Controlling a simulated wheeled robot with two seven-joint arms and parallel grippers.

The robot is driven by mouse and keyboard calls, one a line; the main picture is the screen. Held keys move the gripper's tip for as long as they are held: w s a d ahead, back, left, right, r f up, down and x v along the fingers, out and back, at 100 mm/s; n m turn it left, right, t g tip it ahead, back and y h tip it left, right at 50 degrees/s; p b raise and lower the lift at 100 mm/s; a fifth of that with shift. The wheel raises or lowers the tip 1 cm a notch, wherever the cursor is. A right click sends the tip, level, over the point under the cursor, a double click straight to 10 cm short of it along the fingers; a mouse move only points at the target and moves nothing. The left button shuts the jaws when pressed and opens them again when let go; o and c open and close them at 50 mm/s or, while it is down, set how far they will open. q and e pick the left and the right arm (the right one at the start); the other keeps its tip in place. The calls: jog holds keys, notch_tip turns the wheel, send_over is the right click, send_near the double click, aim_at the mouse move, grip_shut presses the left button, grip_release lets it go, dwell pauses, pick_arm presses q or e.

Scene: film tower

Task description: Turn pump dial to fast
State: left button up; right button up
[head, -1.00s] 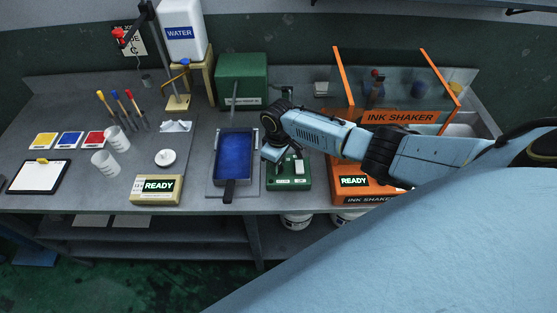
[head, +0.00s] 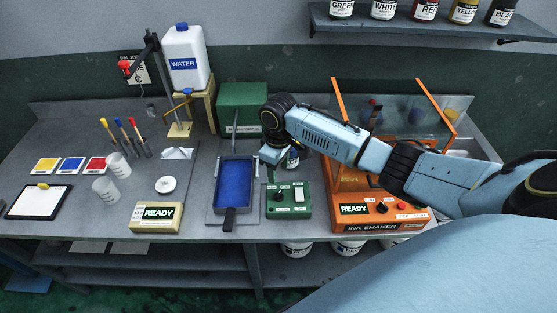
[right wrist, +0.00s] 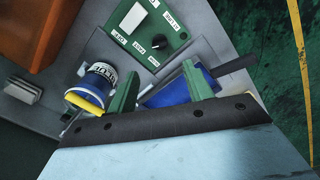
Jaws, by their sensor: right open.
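The green control box (head: 288,203) stands on the bench right of the blue tray. Its top has a small black dial (head: 277,196), a white switch and small white labels. My right gripper (head: 271,172) is above the back left of the box. In the right wrist view its green fingers (right wrist: 159,68) are apart and empty, with the dial beyond them, not touched. My left gripper is not in view.
The blue tray (head: 218,203) is left of the box, and the orange ink shaker (head: 370,226) is close on its right. A green machine (head: 242,97) stands behind. A blue jar (right wrist: 88,88) is beside the fingers in the wrist view. Cups and brushes are farther left.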

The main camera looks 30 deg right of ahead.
jog(key=shift+r, duration=1.35)
